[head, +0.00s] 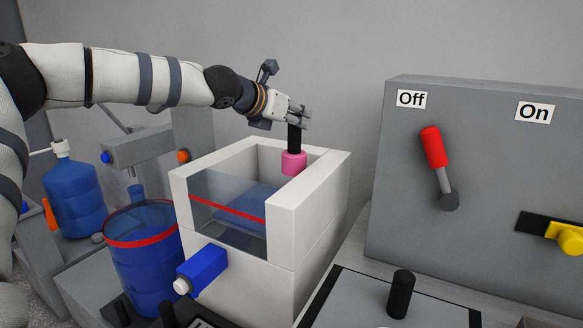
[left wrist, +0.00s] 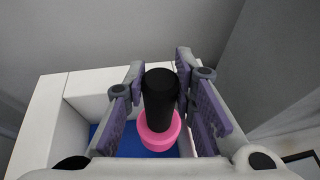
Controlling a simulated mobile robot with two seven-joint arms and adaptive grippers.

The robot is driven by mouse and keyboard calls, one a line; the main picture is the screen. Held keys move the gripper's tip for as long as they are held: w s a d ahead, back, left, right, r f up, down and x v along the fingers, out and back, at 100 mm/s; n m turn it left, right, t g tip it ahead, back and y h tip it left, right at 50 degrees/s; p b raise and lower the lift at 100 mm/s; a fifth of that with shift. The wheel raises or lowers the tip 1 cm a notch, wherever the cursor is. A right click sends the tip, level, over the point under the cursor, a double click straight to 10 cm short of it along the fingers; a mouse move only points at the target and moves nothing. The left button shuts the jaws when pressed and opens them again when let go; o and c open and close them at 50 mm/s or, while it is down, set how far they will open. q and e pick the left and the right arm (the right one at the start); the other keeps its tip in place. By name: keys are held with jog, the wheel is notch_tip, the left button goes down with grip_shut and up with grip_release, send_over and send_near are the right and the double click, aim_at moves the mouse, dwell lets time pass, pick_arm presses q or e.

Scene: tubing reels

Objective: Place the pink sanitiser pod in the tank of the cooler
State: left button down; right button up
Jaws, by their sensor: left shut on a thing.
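The pink sanitiser pod (head: 294,162) has a black upright handle. My left gripper (head: 296,116) is shut on that handle and holds the pod upright at the back right of the white cooler tank (head: 322,205). In the left wrist view the pod's pink base (left wrist: 160,138) shows below the handle, between the fingers (left wrist: 163,95), with blue water behind it. The tank is open on top, with a clear front marked by a red line and blue water inside. I cannot tell exactly how high the pod is over the water. My right gripper is not in view.
A blue bucket with a red band (head: 143,250) stands left of the tank, and a blue tap (head: 203,268) juts from its front. A blue bottle (head: 75,195) is further left. A grey panel (head: 470,190) with a red lever (head: 434,147) stands at the right.

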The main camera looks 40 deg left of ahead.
aim_at(290, 144)
pick_arm(q)
notch_tip(290, 144, down, 7)
jog(key=shift+w+r+b, duration=0.1)
jog(key=shift+r+b, duration=0.05)
jog(key=shift+b, duration=0.35)
notch_tip(290, 144, down, 4)
jog(key=shift+f+b, duration=0.2)
jog(key=shift+b, duration=0.55)
jog(key=shift+r, duration=0.25)
jog(key=c, duration=1.8)
grip_release()
jog(key=shift+f, duration=0.2)
jog(key=shift+o, duration=0.8)
jog(key=shift+r, duration=0.1)
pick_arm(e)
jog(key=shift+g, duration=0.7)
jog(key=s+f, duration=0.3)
